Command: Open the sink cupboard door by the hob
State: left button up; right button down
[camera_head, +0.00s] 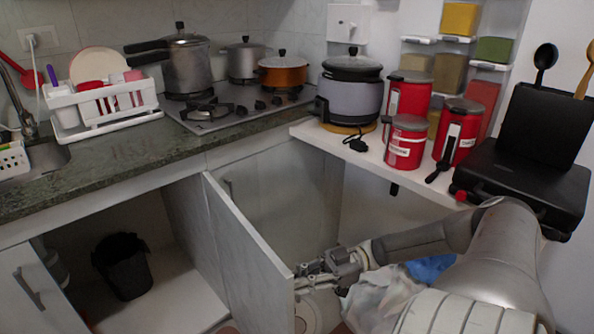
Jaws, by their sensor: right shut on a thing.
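The sink cupboard door (240,254) by the hob (228,104) is a pale panel. It stands swung well out from the counter, its inner face towards the open cupboard (175,285). My right gripper (306,279) is shut at the door's near free edge, on its outer side. The exact spot it grips, handle or edge, is too small to tell. My left gripper is not in view.
A black bin (123,265) stands inside the cupboard. Another cupboard door (40,290) with a handle is at lower left. A white shelf (375,155) with red canisters and a cooker overhangs at right. A pale bag (380,297) lies below my right arm.

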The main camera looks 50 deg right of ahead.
jog(key=c, duration=1.5)
grip_release()
jog(key=v, duration=1.2)
